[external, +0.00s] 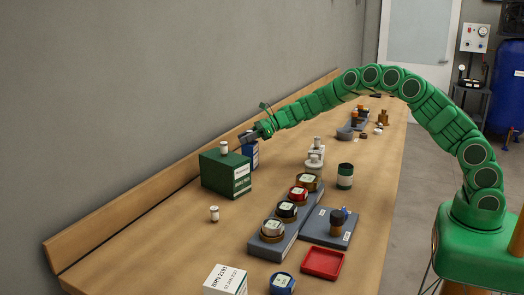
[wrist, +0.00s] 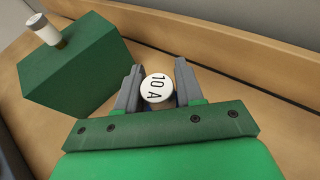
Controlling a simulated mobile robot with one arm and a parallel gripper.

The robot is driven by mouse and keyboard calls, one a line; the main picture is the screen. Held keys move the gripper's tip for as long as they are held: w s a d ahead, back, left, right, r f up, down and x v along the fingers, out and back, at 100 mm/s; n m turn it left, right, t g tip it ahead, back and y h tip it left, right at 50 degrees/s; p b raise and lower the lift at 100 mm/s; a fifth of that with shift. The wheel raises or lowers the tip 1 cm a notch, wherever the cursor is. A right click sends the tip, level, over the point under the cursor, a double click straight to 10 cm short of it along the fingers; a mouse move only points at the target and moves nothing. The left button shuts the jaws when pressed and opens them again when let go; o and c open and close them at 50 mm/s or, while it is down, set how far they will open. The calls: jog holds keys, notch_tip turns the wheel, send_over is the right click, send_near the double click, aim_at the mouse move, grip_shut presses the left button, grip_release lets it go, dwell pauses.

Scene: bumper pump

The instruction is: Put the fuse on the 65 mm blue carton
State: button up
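A white fuse cap marked "10 A" (wrist: 157,88) is between the two fingers of my gripper (wrist: 158,82) in the wrist view. The fingers are close on both sides of it; whether they press on it I cannot tell. In the external view my gripper (external: 252,136) is at the top of the blue carton (external: 252,157), which is partly hidden by a green carton (external: 226,175). A little blue shows under the fuse in the wrist view. Whether the fuse touches the carton top is hidden.
Another white fuse (external: 223,147) stands on the green carton, close to my gripper; it also shows in the wrist view (wrist: 45,30). A third one (external: 214,213) stands on the bench. A grey rack (external: 272,247) with round jars and a red tray (external: 322,263) are nearer the camera.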

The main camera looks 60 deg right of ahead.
jog(key=o, duration=0.3)
jog(key=shift+r, duration=0.1)
jog(key=shift+s+r, duration=0.1)
jog(key=v, duration=1.2)
